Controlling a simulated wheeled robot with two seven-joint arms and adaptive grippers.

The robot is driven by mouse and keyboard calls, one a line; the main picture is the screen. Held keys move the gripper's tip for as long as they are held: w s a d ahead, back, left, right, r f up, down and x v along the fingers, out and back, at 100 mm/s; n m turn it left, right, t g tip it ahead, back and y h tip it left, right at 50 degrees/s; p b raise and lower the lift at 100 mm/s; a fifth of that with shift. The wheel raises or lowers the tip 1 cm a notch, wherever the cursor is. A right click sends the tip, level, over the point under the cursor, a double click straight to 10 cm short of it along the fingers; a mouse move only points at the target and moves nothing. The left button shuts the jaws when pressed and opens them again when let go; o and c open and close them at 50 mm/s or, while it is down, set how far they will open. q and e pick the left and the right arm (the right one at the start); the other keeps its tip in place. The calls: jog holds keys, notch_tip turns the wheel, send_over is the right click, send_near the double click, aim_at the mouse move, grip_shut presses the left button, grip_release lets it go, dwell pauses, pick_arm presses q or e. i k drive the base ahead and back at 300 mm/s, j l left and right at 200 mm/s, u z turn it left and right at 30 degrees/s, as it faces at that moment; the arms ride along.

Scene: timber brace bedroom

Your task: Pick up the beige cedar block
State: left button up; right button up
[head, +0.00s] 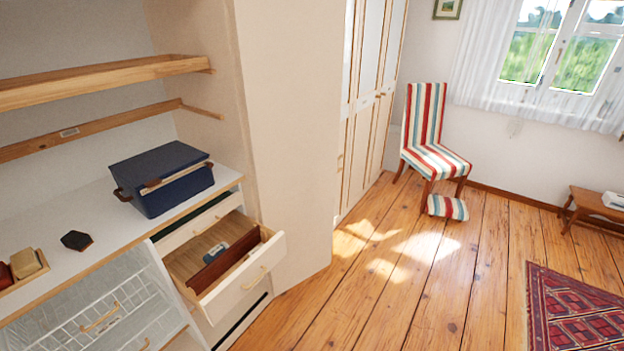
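A beige block (25,262), which looks like the cedar block, sits at the far left of the head view. It lies in a small wooden tray (28,279) on the white counter (100,232). A dark red-brown item (5,275) is beside it in the tray, cut off by the picture's left edge. Neither of my grippers is in view.
A dark faceted object (76,240) and a navy box (165,180) stand on the counter. Below, a drawer (245,285) is open, with items inside. A wooden shelf (100,80) hangs above. Floor (400,290) is clear towards the striped chair (432,145).

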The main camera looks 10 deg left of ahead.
aim_at(25, 263)
jog(key=u, duration=2.35)
